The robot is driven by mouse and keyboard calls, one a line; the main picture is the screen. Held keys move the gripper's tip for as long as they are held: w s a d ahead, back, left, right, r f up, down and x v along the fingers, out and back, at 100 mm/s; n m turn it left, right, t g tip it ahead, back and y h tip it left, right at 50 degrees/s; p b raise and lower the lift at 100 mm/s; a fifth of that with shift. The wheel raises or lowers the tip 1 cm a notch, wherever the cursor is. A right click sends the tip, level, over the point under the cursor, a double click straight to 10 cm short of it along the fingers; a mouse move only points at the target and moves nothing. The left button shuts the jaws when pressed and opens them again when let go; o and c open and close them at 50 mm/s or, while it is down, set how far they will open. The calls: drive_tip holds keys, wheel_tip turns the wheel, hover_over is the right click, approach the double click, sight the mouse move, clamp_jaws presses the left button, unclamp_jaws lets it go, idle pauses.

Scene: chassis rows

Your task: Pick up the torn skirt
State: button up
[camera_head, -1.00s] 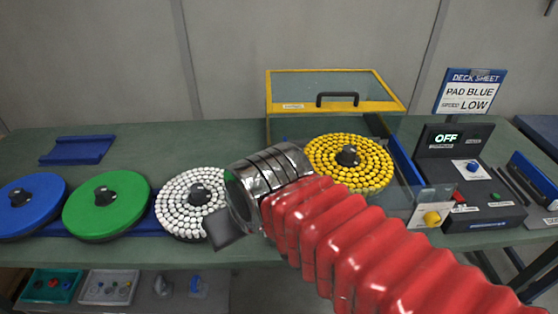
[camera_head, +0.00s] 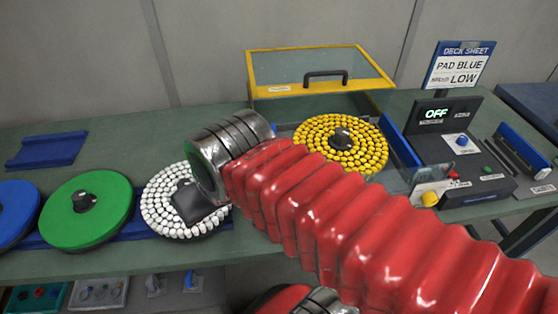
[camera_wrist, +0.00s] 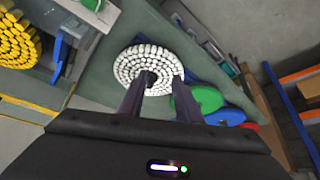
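I cannot make out anything that is clearly a torn skirt in either view. My gripper (camera_wrist: 161,90) is open and empty in the wrist view, with its two dark fingers apart. Beyond the fingertips lies a round pad of white pieces (camera_wrist: 130,65) with a black knob, which shows close to the left finger. In the head view the dark end of my gripper (camera_head: 198,207) overlaps the same white pad (camera_head: 158,212) and hides part of it. I cannot tell whether they touch.
A green disc (camera_head: 62,222) and a blue disc (camera_head: 12,205) lie to the left on the bench. A yellow-studded pad (camera_head: 318,133) sits before a yellow-framed clear lid (camera_head: 270,70). A control box (camera_head: 440,150) reading OFF and a sign (camera_head: 460,66) stand at right.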

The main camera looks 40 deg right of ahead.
drive_tip(key=w+d+r+m+g+h, duration=0.1)
drive_tip(key=w+d+m, duration=0.1)
drive_tip(key=d, duration=1)
drive_tip(key=w+d+r+m+g+h, duration=0.1)
drive_tip(key=w+d+m, duration=0.2)
drive_tip(key=d, duration=0.9)
drive_tip(key=shift+w+r+m, duration=0.25)
drive_tip(key=shift+w+m, duration=0.05)
drive_tip(key=shift+m, duration=0.5)
drive_tip(key=shift+d+f, duration=0.1)
drive_tip(key=x, duration=0.8)
drive_tip(key=shift+w+d+f, duration=0.15)
drive_tip(key=shift+d, duration=0.05)
drive_tip(key=shift+f, duration=0.1)
drive_tip(key=shift+x, duration=2.5)
